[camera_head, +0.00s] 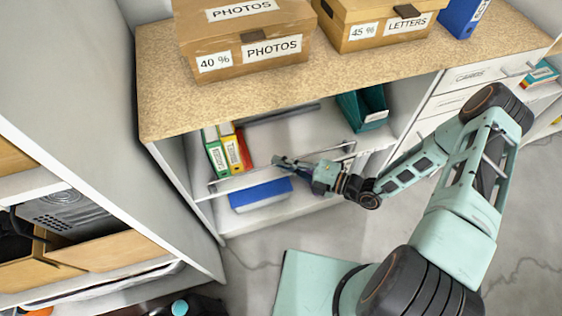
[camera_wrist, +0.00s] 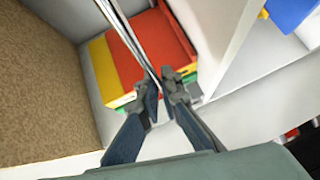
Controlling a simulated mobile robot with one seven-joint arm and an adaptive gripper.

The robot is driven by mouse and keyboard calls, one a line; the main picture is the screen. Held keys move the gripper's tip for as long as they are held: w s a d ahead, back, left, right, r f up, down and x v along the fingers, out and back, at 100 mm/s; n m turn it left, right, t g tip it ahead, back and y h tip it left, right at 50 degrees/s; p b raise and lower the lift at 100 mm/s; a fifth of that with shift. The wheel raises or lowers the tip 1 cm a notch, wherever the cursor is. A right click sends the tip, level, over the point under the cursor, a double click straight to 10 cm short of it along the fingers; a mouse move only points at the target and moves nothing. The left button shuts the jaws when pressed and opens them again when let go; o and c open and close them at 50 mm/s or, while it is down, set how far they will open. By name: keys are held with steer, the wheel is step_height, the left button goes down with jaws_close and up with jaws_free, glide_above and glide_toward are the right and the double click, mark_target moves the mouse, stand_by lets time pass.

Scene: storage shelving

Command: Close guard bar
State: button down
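The guard bar (camera_head: 330,149) is a thin metal rail across the front of the open shelf under the wooden top. In the wrist view the bar (camera_wrist: 128,38) runs from the top edge down to my fingertips. My gripper (camera_head: 277,160) is at the shelf front, about midway along the bar. In the wrist view my gripper (camera_wrist: 162,88) has its two dark fingertips close together, with the bar meeting them. The fingers hide the bar's far part, and whether they grip it is unclear.
Green, yellow and red binders (camera_head: 228,150) stand on the shelf at left. A teal file holder (camera_head: 364,107) stands at right. A blue box (camera_head: 260,193) lies below. Cardboard boxes (camera_head: 240,35) sit on the top. A white cabinet side (camera_head: 90,110) stands close at left.

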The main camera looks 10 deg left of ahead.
steer(key=c, duration=2.1)
jaws_free()
steer(key=shift+w+a, duration=0.1)
steer(key=v, duration=1.2)
